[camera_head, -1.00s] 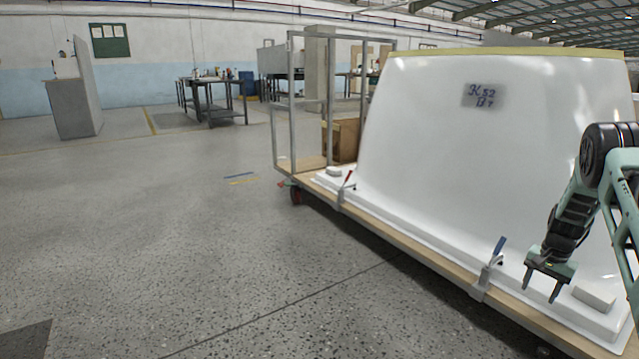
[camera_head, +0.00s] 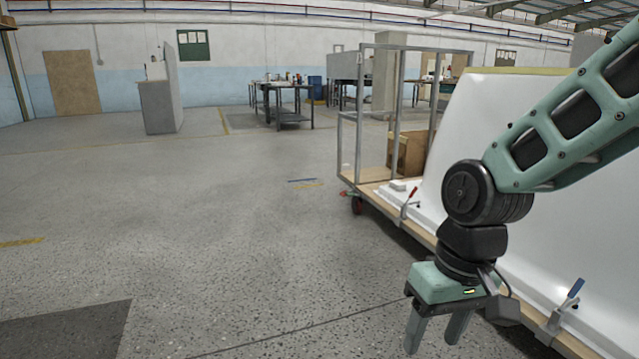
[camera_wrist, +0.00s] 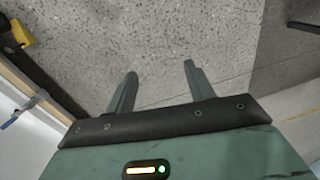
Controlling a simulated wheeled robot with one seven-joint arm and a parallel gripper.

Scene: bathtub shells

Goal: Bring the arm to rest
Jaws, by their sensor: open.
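My gripper (camera_head: 432,333) points down at the lower right of the head view, in front of the cart with the white tub shell (camera_head: 462,150). Its two fingers are apart with nothing between them. My arm crosses the right side of that view and hides much of the shell. In the wrist view my gripper (camera_wrist: 157,82) also shows open, with only bare speckled floor beyond the fingertips.
The wooden-based cart (camera_head: 375,188) has a metal frame, a red-handled clamp (camera_head: 410,200) and a blue-handled clamp (camera_head: 570,298). A dark floor patch (camera_head: 65,330) lies at lower left. A workbench (camera_head: 283,98) stands far back. The floor at left and centre is open.

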